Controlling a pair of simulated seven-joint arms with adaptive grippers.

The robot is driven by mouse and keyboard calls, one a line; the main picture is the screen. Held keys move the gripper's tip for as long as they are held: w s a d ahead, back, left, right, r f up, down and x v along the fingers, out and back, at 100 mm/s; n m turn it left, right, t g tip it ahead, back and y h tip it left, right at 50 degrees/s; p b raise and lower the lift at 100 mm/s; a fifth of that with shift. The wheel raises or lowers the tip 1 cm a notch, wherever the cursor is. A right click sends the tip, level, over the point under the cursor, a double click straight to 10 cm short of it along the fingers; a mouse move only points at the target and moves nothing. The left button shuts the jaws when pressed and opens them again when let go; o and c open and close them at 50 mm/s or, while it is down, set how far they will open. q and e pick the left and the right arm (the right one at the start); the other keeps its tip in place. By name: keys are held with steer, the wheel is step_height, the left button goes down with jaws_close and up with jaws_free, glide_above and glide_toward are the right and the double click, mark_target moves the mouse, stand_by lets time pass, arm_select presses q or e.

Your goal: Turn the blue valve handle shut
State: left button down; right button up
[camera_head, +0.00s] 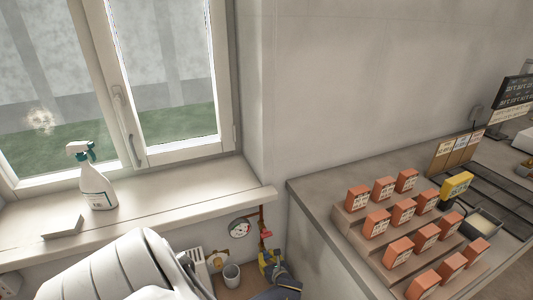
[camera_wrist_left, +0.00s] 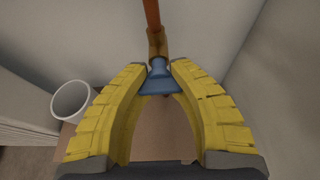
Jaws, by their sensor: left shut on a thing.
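The blue valve handle (camera_wrist_left: 160,86) shows in the left wrist view, on a brass fitting (camera_wrist_left: 157,44) at the end of a copper pipe (camera_wrist_left: 152,14). The yellow fingertips of my left gripper (camera_wrist_left: 163,66) are closed on the handle from both sides. In the head view my left gripper (camera_head: 268,260) is low in the middle, just below the copper pipe (camera_head: 262,220). The handle is too small and covered there to make out. My right gripper is in neither view.
A white cup (camera_wrist_left: 72,100) stands close to the left finger. A round gauge (camera_head: 240,228) is left of the pipe. The windowsill (camera_head: 150,222) with a spray bottle (camera_head: 95,180) overhangs the area. A counter (camera_head: 330,195) with several orange boxes is on the right.

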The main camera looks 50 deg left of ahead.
arm_select(q)
steer(key=shift+d, duration=0.1)
steer(key=c, duration=0.8)
jaws_free()
steer(key=shift+o, duration=0.2)
steer(key=v, duration=1.2)
steer(key=shift+w, duration=0.1)
